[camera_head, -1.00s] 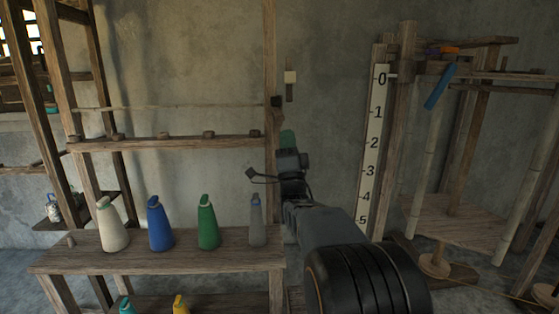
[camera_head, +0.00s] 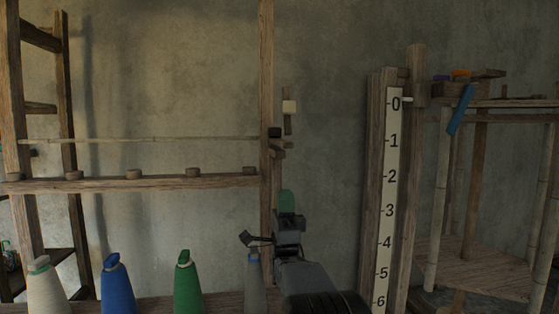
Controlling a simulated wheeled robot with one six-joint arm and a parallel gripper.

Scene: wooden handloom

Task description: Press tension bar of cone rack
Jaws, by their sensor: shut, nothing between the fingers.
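The cone rack has a wooden rail (camera_head: 105,185) with several round pegs. A thin pale bar (camera_head: 150,140), which looks like the tension bar, runs level above the rail. Its right end meets a dark block (camera_head: 274,132) on the upright post (camera_head: 266,60). My gripper (camera_head: 287,203) points up just right of the post in the picture, below the block and the bar. Its green tip shows no gap and holds nothing. It appears apart from the bar, though its depth to the post is hard to judge.
White (camera_head: 46,290), blue (camera_head: 117,285), green (camera_head: 187,283) and grey (camera_head: 254,275) cones stand on the rack's shelf at the lower left. A numbered scale board (camera_head: 391,200) and a wooden frame (camera_head: 485,275) stand to the right. Bare wall lies behind.

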